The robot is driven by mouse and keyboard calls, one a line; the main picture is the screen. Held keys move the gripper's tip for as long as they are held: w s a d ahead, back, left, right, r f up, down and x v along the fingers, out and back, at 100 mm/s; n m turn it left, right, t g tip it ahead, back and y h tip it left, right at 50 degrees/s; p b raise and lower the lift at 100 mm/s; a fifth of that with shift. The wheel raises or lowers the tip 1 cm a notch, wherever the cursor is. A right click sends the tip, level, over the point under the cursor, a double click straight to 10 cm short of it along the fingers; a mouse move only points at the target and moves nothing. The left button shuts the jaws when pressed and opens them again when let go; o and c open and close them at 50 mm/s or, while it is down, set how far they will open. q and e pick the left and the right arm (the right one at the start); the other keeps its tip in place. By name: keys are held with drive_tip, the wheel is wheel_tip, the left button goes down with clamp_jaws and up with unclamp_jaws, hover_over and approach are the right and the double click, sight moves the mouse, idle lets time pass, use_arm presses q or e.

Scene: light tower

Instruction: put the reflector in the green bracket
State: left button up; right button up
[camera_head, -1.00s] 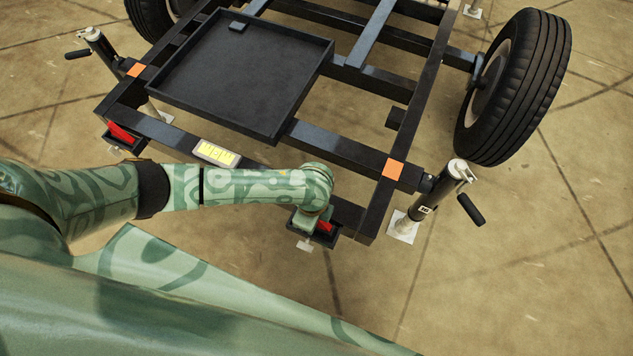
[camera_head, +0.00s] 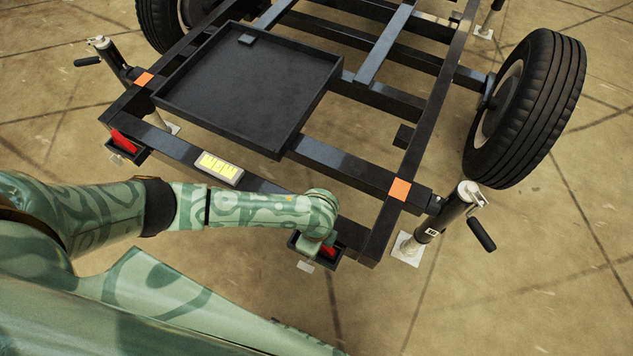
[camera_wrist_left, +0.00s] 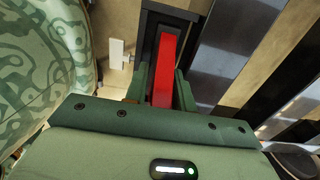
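A red reflector (camera_head: 328,250) sits in a dark holder (camera_head: 338,257) at the trailer frame's near right corner. My left gripper (camera_head: 314,246) reaches down onto it. In the left wrist view, the green fingers (camera_wrist_left: 165,85) stand close on both sides of the red reflector (camera_wrist_left: 165,65) and appear shut on it. The reflector still lies along the black holder (camera_wrist_left: 153,20). A second red reflector (camera_head: 123,139) sits in a similar dark holder (camera_head: 139,156) at the near left corner. No bracket looks green. My right gripper is not in view.
The dark trailer frame (camera_head: 335,156) carries a black tray (camera_head: 245,90) and a yellow-marked plate (camera_head: 219,167). A jack stand (camera_head: 443,216) and a tyre (camera_head: 540,110) stand at the right; another jack (camera_head: 112,60) stands at the left. Floor in front is open.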

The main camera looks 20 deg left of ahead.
use_arm(q)
wheel_tip(320, 180, up, 11)
drive_tip(key=p, duration=0.7)
drive_tip(key=shift+r+p, duration=0.4)
drive_tip(key=shift+r, duration=0.15)
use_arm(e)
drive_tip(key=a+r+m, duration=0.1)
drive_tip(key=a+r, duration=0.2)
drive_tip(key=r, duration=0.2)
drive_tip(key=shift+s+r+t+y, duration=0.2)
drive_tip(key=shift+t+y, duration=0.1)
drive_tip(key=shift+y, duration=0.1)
use_arm(q)
drive_tip(key=shift+f, duration=0.1)
